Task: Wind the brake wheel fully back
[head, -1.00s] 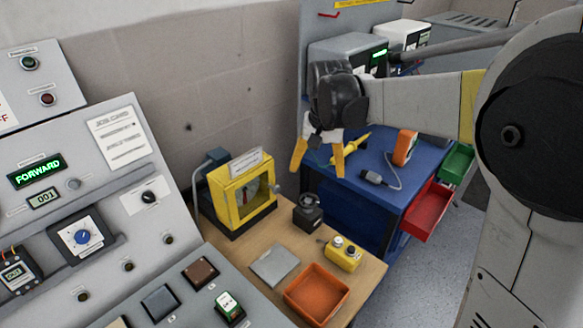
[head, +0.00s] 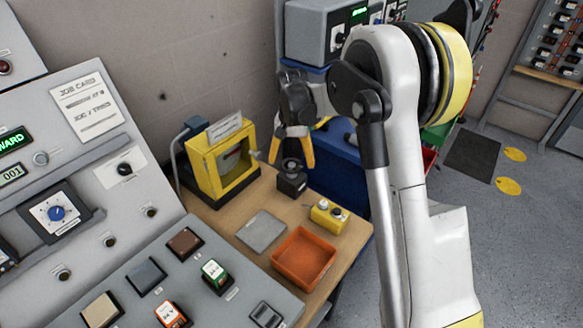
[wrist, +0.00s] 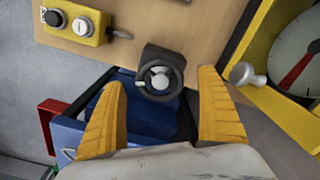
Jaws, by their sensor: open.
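The brake wheel looks to be the small black handwheel (head: 291,164) on a dark square block at the back right of the wooden bench. It also shows in the wrist view (wrist: 161,76), with a dark rim and a pale hub. My gripper (head: 291,163) is open, pointing down, its yellow fingers on either side of the wheel in the picture. In the wrist view the wheel appears between the open fingertips (wrist: 161,77), with gaps on both sides. I cannot tell whether the fingertips are level with the rim or above it. Nothing is held.
A yellow-framed gauge (head: 222,165) stands close left of the wheel; its pale knob (wrist: 245,74) is near one finger. A yellow button box (head: 328,215), orange tray (head: 304,257) and grey plate (head: 262,231) lie in front. A blue cabinet (head: 335,165) stands behind.

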